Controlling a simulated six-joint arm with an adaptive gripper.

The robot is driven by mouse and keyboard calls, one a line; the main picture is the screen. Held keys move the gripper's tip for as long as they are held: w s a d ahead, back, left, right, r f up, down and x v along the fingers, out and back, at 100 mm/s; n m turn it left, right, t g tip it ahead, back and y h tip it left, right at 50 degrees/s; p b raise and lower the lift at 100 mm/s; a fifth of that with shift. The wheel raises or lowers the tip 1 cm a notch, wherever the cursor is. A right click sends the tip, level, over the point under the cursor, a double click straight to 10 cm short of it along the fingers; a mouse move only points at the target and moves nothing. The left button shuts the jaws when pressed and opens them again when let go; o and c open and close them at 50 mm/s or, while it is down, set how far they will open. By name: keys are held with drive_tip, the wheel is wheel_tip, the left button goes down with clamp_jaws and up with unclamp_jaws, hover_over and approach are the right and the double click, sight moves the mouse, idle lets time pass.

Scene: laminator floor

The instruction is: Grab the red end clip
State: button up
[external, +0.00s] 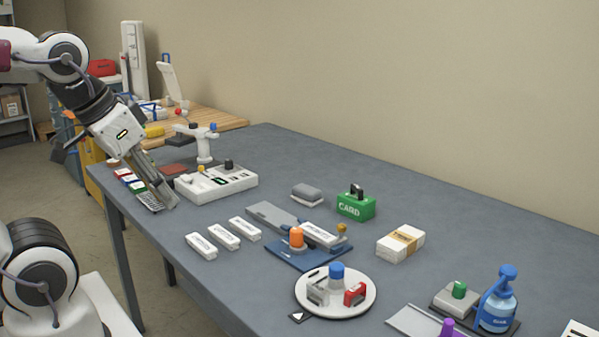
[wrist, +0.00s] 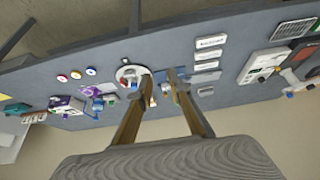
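A red clip-like piece (external: 355,294) sits on the right side of a round white plate (external: 318,304), beside a blue-topped knob (external: 336,273) and a grey clip-like piece (external: 317,290). The plate also shows in the wrist view (wrist: 122,72), partly behind a finger; I cannot make out the red piece clearly there. My gripper (external: 168,203) is at the far left of the table, well away from the plate. In the wrist view my gripper (wrist: 160,76) has its two fingers apart with nothing held between them.
A blue fixture with an orange knob (external: 296,238) stands just behind the plate. White labelled blocks (external: 220,236) lie left of it. A green card box (external: 356,205), a white control box (external: 215,182) and a blue bottle (external: 497,305) stand around. The table's front edge is near the plate.

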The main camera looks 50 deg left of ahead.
drive_tip(key=shift+w, duration=0.1)
drive_tip(key=t+h, duration=0.1)
drive_tip(key=t, duration=0.5)
hover_over(356, 289)
drive_tip(key=s, duration=0.4)
drive_tip(key=shift+n, duration=0.4)
wheel_tip(356, 289, down, 17)
drive_tip(key=shift+s+a+f, duration=0.1)
drive_tip(key=shift+a, duration=0.05)
drive_tip(key=shift+s+f+t, duration=0.1)
drive_tip(key=shift+f+t, duration=0.2)
drive_tip(key=shift+f, duration=0.6)
drive_tip(key=shift+s+d+f+m+t+y, duration=0.2)
drive_tip(key=shift+s+f+m+t+y, duration=0.1)
drive_tip(key=shift+f+t+y, duration=0.3)
drive_tip(key=shift+f, duration=0.1)
